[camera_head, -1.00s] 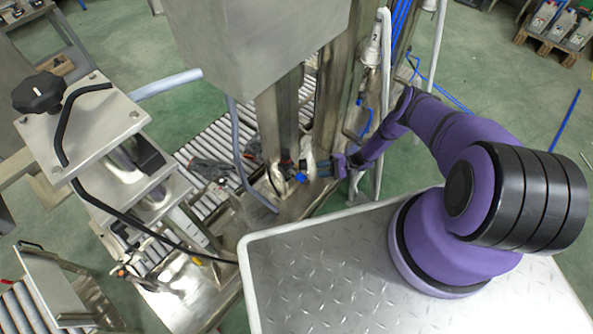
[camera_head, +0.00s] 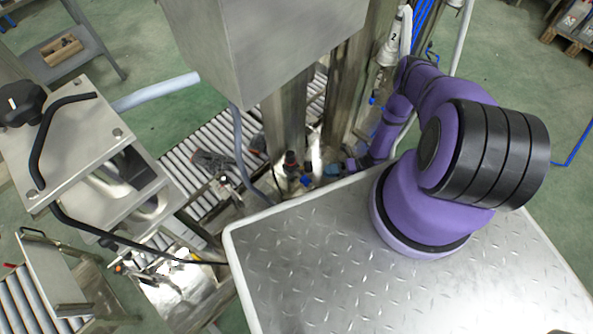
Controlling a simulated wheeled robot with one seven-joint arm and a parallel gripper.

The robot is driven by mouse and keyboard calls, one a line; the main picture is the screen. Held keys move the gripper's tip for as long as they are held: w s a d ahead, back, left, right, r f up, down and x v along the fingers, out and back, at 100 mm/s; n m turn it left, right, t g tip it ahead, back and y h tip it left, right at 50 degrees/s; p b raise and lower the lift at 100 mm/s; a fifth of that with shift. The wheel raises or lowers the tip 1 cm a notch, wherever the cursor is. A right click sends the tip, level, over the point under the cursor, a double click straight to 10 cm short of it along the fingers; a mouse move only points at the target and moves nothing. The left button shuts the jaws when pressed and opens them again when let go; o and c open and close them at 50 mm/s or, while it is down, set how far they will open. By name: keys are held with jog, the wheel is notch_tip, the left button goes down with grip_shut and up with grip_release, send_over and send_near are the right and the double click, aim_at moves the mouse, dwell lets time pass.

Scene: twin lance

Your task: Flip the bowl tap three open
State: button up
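A small blue tap handle (camera_head: 306,181) shows low on the steel machine, beside a dark fitting with a red part (camera_head: 290,163). I cannot tell from this view whether it is tap three, or whether it is open or shut. My gripper (camera_head: 333,170) is small in the picture, just right of the blue handle, at the far edge of my platform. A gap seems to lie between them, but contact is hard to judge. The fingers are too small and dark to tell open from shut.
A large steel box (camera_head: 265,50) hangs above the fittings on steel posts. A grey hose (camera_head: 240,150) curves down left of them. A roller conveyor (camera_head: 185,165) runs behind. A steel stand with a black knob (camera_head: 22,103) is at left. Green floor is free at right.

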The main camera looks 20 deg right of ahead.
jog(key=w+a+m, duration=0.2)
jog(key=a, duration=0.8)
jog(key=shift+w+a, duration=0.15)
jog(key=shift+a, duration=0.05)
jog(key=shift+r, duration=0.1)
jog(key=shift+c, duration=0.5)
grip_shut()
